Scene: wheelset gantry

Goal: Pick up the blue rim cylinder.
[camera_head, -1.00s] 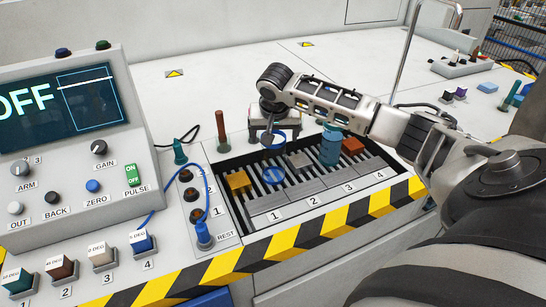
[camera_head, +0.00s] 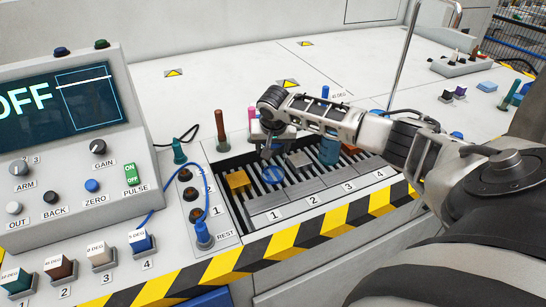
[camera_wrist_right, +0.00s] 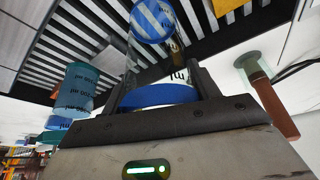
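The blue rim cylinder is clear, with a blue base (camera_head: 273,175) on the slotted grate. In the right wrist view its blue rim (camera_wrist_right: 160,95) lies near the palm. Its clear body runs away from the camera to the blue base, between the fingers. My right gripper (camera_head: 272,147) points down over it, with one finger on each side. The fingers are parted by about the cylinder's width. I cannot tell whether they press on it. The gripper hides most of the cylinder in the head view. My left gripper is not in view.
A teal-blue 200 ml cylinder (camera_head: 330,150) stands close by on the right. Yellow (camera_head: 238,181), grey and red-brown blocks lie on the grate. A brown post (camera_head: 219,132) stands behind. The control console (camera_head: 60,110) is on the left. The white top behind is mostly clear.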

